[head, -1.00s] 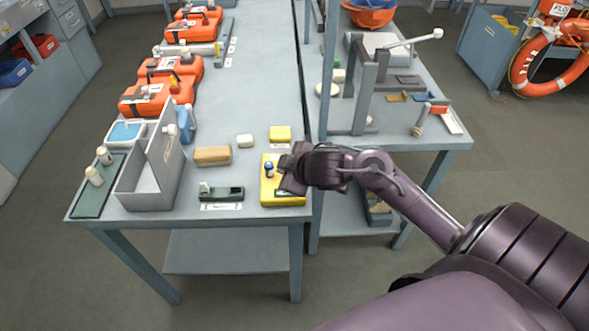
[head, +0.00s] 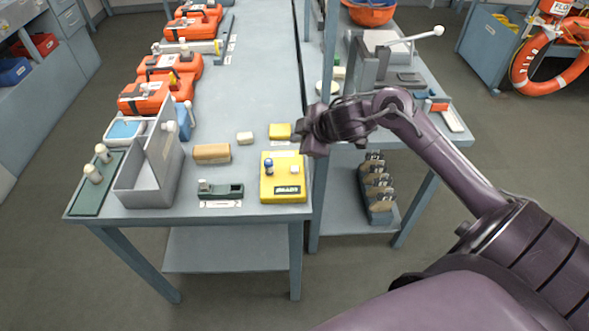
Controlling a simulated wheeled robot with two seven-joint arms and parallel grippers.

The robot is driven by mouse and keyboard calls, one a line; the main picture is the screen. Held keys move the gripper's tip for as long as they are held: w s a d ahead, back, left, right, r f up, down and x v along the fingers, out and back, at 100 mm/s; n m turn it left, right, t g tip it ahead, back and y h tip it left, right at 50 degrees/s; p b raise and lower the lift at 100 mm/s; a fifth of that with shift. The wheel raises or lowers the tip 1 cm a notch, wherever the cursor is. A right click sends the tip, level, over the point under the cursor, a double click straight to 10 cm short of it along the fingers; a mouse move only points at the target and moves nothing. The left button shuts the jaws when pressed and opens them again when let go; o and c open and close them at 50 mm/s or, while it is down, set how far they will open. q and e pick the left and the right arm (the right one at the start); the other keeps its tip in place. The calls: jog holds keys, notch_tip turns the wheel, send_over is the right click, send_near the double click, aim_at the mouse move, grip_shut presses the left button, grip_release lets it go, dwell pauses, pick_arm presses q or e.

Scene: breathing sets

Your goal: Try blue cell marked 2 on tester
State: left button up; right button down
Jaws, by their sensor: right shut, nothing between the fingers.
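The yellow tester (head: 283,189) lies flat at the front right corner of the left table. A small blue cell (head: 268,167) stands upright at the tester's upper left; its number is too small to read. A small pale piece (head: 294,169) sits at the tester's upper right, and a dark green panel with pale lettering (head: 287,190) shows on its front. My right gripper (head: 306,137) is shut and empty, above and behind the tester at the table's right edge, apart from the cell. My left gripper is out of view.
A grey divided bin (head: 148,188) and a green tray (head: 88,203) stand left. The table's middle is clear.

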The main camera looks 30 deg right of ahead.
jog(key=b, duration=0.6)
send_over(298, 171)
notch_tip(298, 171, down, 7)
jog(key=shift+w+f, duration=0.1)
jog(key=shift+f+b, duration=0.4)
jog(key=shift+b, duration=0.05)
jog(key=shift+f, duration=0.1)
dwell(1.1)
jog(key=shift+f, duration=0.3)
jog(key=shift+f+b, duration=0.45)
jog(key=shift+f, duration=0.1)
dwell(0.8)
jog(key=shift+r, duration=0.1)
jog(key=shift+r+p, duration=0.85)
jog(key=shift+p, duration=0.25)
jog(key=shift+r, duration=0.1)
